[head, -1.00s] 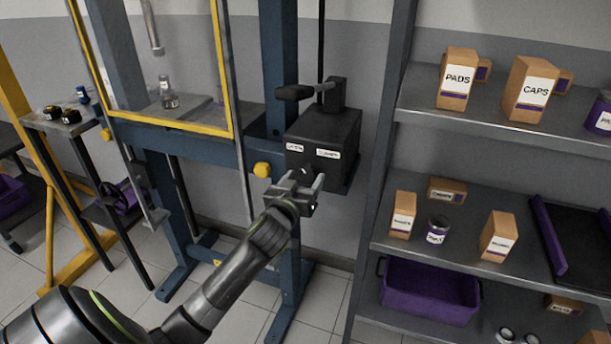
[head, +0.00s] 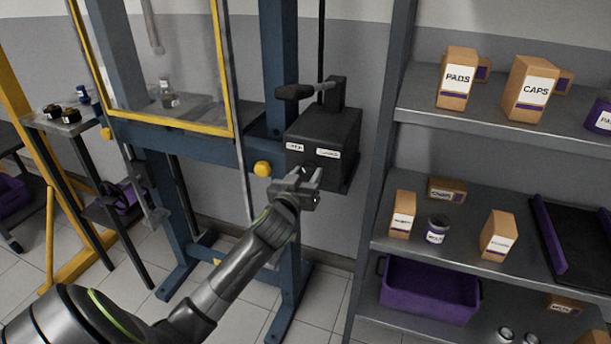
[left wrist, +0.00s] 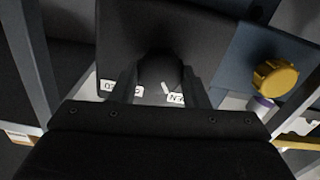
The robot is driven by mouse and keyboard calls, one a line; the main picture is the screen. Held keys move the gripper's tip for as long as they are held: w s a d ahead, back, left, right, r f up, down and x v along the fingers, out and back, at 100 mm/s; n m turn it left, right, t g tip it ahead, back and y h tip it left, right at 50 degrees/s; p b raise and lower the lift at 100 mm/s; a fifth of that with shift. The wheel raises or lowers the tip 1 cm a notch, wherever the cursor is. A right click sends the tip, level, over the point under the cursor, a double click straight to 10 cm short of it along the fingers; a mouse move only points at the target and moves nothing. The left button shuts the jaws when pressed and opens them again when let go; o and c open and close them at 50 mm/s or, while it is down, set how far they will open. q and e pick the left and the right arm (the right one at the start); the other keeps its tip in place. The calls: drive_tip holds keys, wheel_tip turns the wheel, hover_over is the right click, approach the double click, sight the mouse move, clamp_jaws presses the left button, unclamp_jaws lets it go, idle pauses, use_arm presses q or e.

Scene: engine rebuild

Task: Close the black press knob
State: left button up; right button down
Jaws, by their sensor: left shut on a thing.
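The black press knob (left wrist: 160,72) sits on the face of the black pump box (head: 322,140), between two white labels. A white pointer mark on the knob shows in the left wrist view, pointing toward the label that seems to end in "EN". My left gripper (head: 305,178) reaches up to the lower front of the box. In the left wrist view its two fingers (left wrist: 162,85) stand on either side of the knob, and it is shut on the knob. In the head view the gripper hides the knob. My right gripper is not in view.
A yellow knob (head: 262,169) sits on the blue press frame (head: 190,137) left of the box. A black lever handle (head: 294,92) rises above the box. A grey shelf (head: 480,108) with boxes stands close on the right.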

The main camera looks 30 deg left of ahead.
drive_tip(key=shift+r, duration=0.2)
use_arm(q)
drive_tip(key=shift+m+p, duration=0.35)
drive_tip(key=shift+m, duration=0.05)
drive_tip(key=shift+r+m+p, duration=0.15)
drive_tip(key=shift+m+p, duration=0.5)
drive_tip(key=shift+m, duration=0.75)
drive_tip(key=m+p, duration=0.3)
drive_tip(key=m, duration=0.1)
drive_tip(key=shift+m, duration=0.3)
drive_tip(key=m+p, duration=0.1)
drive_tip(key=m, duration=0.2)
drive_tip(key=shift+d+m+p, duration=0.1)
drive_tip(key=shift+m+p, duration=0.25)
drive_tip(key=shift+m, duration=0.05)
drive_tip(key=shift+m+p, duration=0.3)
drive_tip(key=shift+m, duration=0.6)
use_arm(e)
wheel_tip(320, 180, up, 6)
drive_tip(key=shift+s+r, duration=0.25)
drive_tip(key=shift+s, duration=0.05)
use_arm(q)
drive_tip(key=shift+f, duration=0.2)
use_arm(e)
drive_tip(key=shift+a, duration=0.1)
